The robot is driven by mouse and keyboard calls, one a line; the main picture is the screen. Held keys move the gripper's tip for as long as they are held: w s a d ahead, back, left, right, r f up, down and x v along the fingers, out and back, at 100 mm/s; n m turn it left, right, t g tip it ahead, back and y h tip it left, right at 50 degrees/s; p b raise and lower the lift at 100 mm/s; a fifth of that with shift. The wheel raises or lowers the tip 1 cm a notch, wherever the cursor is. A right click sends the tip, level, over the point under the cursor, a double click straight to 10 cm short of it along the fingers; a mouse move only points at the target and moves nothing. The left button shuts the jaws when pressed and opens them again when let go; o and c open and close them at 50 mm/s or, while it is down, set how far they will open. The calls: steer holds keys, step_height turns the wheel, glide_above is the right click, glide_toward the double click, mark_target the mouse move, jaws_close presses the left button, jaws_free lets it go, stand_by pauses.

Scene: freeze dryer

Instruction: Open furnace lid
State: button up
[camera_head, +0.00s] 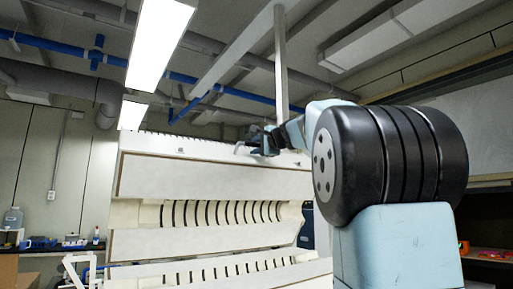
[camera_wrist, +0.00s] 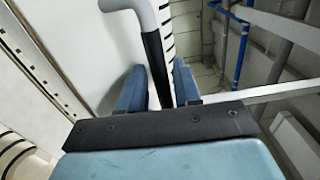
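The furnace (camera_head: 205,239) is pale cream and stands left of centre in the head view. Its lid (camera_head: 190,178) is raised, and the curved, slotted inside shows above a slotted lower half (camera_head: 215,272). A grey bent handle (camera_wrist: 138,7) with a black grip (camera_wrist: 156,62) shows in the wrist view. My gripper (camera_wrist: 160,82) has its two blue fingers on either side of the black grip, very close to it. Whether they press on it is not clear. In the head view my gripper (camera_head: 262,143) is at the lid's top edge, with the handle (camera_head: 240,146) just left of it.
A bench with bottles and blue items (camera_head: 60,243) stands at the far left. Blue pipes (camera_head: 60,46) and ducts run under the ceiling. A dark shelf (camera_head: 490,253) with small items is at the right, behind my arm.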

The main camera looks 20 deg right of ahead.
steer(key=shift+w, duration=0.1)
steer(key=shift+c, duration=0.4)
jaws_close()
